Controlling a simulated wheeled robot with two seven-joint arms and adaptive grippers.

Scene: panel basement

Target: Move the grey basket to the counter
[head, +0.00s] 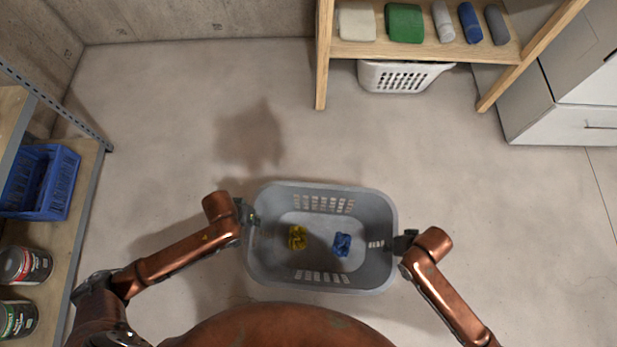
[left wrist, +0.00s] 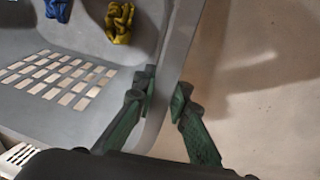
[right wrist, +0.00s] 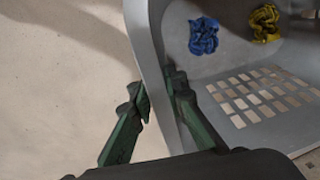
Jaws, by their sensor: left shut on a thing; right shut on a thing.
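The grey basket (head: 322,195) is in front of me in the head view, held between my two arms, with slotted walls. A yellow crumpled cloth (head: 297,238) and a blue crumpled cloth (head: 342,244) lie inside it. My left gripper (head: 247,214) is shut on the basket's left rim; in the left wrist view its fingers (left wrist: 163,95) sit on both sides of the wall. My right gripper (head: 398,243) is shut on the right rim; in the right wrist view its fingers (right wrist: 158,92) straddle the wall. No counter can be clearly made out.
A wooden shelf (head: 420,48) with rolled towels stands at the back, a white basket (head: 398,76) under it. White cabinets (head: 565,110) stand at the right. A left shelf holds a blue crate (head: 42,182) and cans (head: 24,265). The floor beyond the basket is clear.

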